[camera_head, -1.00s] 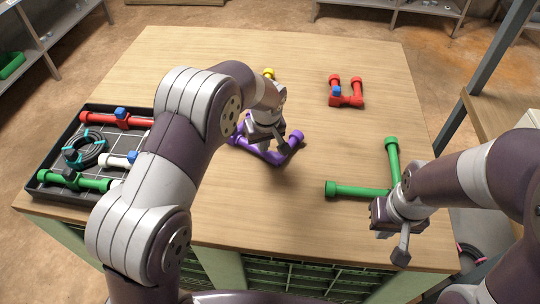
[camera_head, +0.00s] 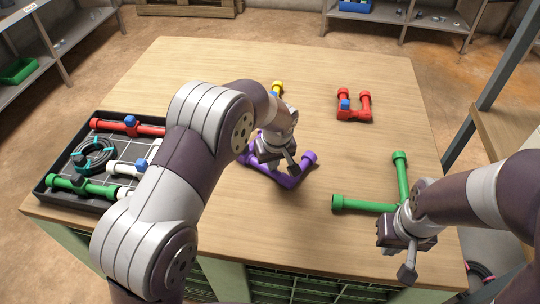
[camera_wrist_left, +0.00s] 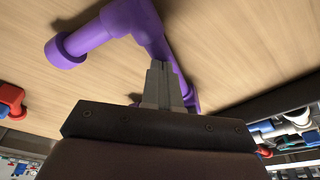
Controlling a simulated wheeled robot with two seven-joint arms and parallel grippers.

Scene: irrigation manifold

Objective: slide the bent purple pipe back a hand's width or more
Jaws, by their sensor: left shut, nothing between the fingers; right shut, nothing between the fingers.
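The bent purple pipe (camera_head: 301,170) lies on the table near the middle, its corner toward the front edge and one end cap up to the right. My left gripper (camera_head: 292,165) is shut and empty, low over the table within the pipe's bend, and hides part of the pipe. In the left wrist view, the shut fingers (camera_wrist_left: 163,80) are right beside the purple pipe (camera_wrist_left: 150,28); I cannot tell whether they touch it. My right gripper (camera_head: 408,272) is shut and empty near the front right, beside the green pipe.
A bent green pipe (camera_head: 365,205) lies at the right. A red pipe piece (camera_head: 352,114) with a blue part sits farther back. A yellow-capped piece (camera_head: 278,88) is partly hidden behind my left arm. A black tray (camera_head: 45,192) of parts stands at the left. Table between is clear.

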